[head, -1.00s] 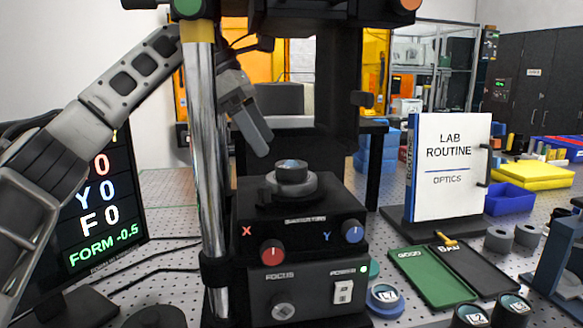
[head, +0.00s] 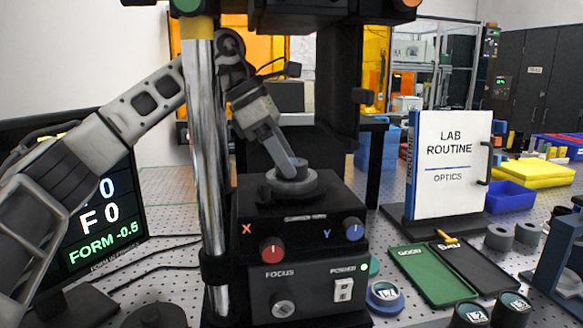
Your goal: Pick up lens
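A small dark round lens (head: 295,174) sits on the round grey stage of the black interferometer (head: 262,228). My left gripper (head: 290,166) reaches down from the upper left behind the chrome column, its fingertips at the lens. The fingers overlap the top of the lens and hide part of it. I cannot tell whether they are closed on it or still apart around it. My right gripper is not in view.
The chrome column (head: 207,180) stands close to my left arm. A monitor (head: 100,215) is at left. A green GOOD tray (head: 430,275) and a black tray (head: 478,271) lie at right, near several labelled round pieces (head: 384,297) and a LAB ROUTINE binder (head: 450,165).

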